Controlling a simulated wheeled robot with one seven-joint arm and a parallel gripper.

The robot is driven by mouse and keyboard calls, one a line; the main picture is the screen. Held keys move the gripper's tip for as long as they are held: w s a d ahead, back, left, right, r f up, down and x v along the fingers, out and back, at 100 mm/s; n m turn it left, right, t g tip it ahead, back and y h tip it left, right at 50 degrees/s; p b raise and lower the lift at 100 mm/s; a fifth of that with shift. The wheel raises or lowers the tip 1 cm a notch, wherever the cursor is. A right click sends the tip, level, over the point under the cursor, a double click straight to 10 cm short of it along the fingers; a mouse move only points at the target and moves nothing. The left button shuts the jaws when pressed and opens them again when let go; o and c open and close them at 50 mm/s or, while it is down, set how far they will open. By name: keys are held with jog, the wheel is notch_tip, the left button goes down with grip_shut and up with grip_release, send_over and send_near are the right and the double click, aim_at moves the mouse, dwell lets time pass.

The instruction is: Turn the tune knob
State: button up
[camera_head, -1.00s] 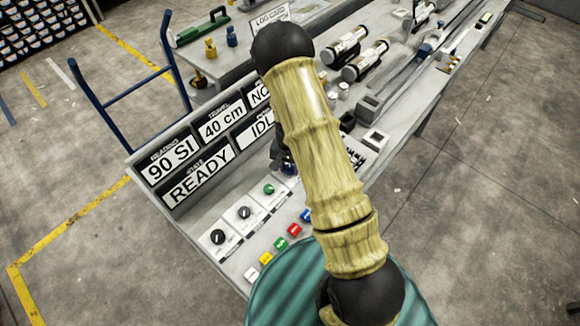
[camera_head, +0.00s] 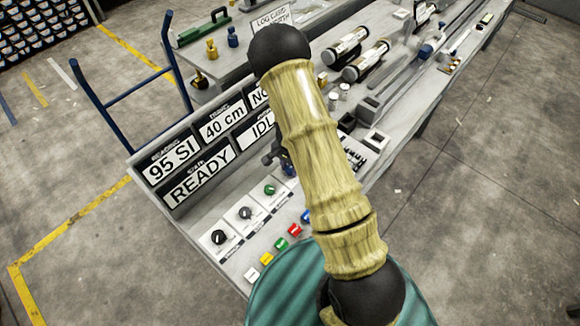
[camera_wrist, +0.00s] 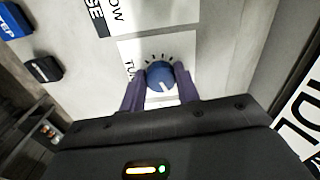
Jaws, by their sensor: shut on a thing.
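The tune knob (camera_wrist: 160,76) is a round blue knob with a white pointer line, on a white plate with tick marks and a partly covered label starting "TU". In the wrist view my gripper (camera_wrist: 160,84) has one finger on each side of it and is shut on it. In the head view my gripper (camera_head: 273,157) is a dark shape at the panel, partly hidden behind my arm. The display board (camera_head: 205,152) reads "95 SI", "40 cm", "READY" and a partly covered "IDL".
A green knob (camera_head: 270,190) and black knobs (camera_head: 219,237) sit left of my gripper. Coloured buttons (camera_head: 281,243) line the panel's front. A blue hand truck (camera_head: 135,95) stands behind the board. Dark cylinders (camera_head: 365,62) lie on the bench at the back.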

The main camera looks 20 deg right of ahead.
jog(key=o, duration=1)
jog(key=shift+c, duration=0.2)
jog(key=shift+r, duration=0.1)
notch_tip(320, 180, up, 17)
jog(key=b, duration=0.1)
jog(key=shift+r+b, duration=0.15)
jog(key=shift+b, duration=0.25)
jog(key=s+r+n+t, duration=0.1)
jog(key=s+r+n, duration=0.2)
jog(key=s+n, duration=0.2)
jog(key=s+r+n+t, duration=0.1)
jog(key=s+r+n, duration=0.2)
jog(key=s, duration=0.8)
jog(key=shift+d+r+n+t, duration=0.2)
jog(key=shift+d+n+t, duration=0.1)
jog(key=shift+n, duration=0.8)
